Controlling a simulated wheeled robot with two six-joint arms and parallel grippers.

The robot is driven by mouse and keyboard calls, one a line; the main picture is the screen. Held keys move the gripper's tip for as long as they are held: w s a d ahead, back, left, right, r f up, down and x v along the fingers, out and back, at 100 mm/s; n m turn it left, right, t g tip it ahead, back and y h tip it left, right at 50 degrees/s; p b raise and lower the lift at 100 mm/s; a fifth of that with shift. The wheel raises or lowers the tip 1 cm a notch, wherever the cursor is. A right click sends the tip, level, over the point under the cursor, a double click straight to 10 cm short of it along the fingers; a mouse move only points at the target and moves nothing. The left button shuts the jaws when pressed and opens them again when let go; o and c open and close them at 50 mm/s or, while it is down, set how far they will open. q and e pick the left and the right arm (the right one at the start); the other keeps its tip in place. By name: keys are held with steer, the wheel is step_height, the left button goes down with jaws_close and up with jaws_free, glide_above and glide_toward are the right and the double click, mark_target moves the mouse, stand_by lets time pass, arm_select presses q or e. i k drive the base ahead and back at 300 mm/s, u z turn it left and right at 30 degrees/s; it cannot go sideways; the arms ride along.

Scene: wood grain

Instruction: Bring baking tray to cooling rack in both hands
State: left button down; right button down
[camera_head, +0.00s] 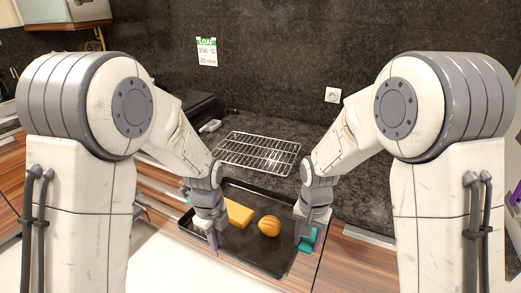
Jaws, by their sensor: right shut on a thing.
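The dark baking tray (262,258) is at the lower middle, in front of the counter. A yellow-orange loaf (239,213) and a round scored bun (269,226) lie on it. The wire cooling rack (257,152) lies on the dark counter behind the tray. My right gripper (306,238) is shut on the baking tray at its right rim, with a teal piece showing beside it. My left gripper (212,238) is at the tray's left part, left of the loaf. Its fingers point down, and their contact with the tray is unclear.
The dark counter (350,190) has clear room right of the rack. A dark appliance (190,105) stands at the back left. A note (207,52) and a socket (332,95) are on the wall. Wood-front cabinets (352,265) lie below the counter.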

mark_target(250, 149)
steer(key=u, duration=0.05)
steer(key=i, duration=1.6)
